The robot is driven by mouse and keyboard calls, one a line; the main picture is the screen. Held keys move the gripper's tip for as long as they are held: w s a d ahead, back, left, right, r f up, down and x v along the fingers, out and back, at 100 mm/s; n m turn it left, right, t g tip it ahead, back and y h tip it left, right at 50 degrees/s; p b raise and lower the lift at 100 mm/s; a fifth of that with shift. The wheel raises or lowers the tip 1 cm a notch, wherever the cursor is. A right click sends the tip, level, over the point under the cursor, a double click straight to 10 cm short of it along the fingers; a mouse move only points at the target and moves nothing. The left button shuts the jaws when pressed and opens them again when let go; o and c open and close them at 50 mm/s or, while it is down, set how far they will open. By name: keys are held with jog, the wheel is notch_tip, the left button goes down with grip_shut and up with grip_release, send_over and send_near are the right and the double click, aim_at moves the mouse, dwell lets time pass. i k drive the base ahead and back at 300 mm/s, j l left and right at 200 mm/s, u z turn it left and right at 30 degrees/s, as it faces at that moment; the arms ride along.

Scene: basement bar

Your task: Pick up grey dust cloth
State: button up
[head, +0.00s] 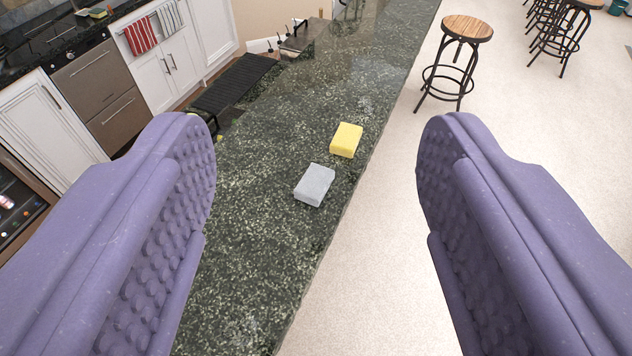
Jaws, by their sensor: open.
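The grey dust cloth (314,185) is a small, block-like grey piece lying flat on the dark green speckled countertop (265,240), close to its right edge. My gripper (318,150) is open, with one purple, studded finger at the left and the other at the right of the view. The cloth shows between the two fingers, beyond them and apart from both. Nothing is held. The left finger hides part of the counter.
A yellow sponge-like block (346,140) lies just beyond the cloth, to its upper right. Pale floor (385,240) drops away right of the counter. Bar stools (466,30) stand farther back. White cabinets (50,130) and a dark mat (235,83) are at the left.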

aim_at(313, 187)
jog(key=i+l, duration=0.3)
jog(key=i, duration=0.2)
jog(key=i+l, duration=0.3)
jog(key=i, duration=0.25)
jog(key=i+l+z, duration=0.1)
jog(key=i+l, duration=0.2)
jog(key=i, duration=0.2)
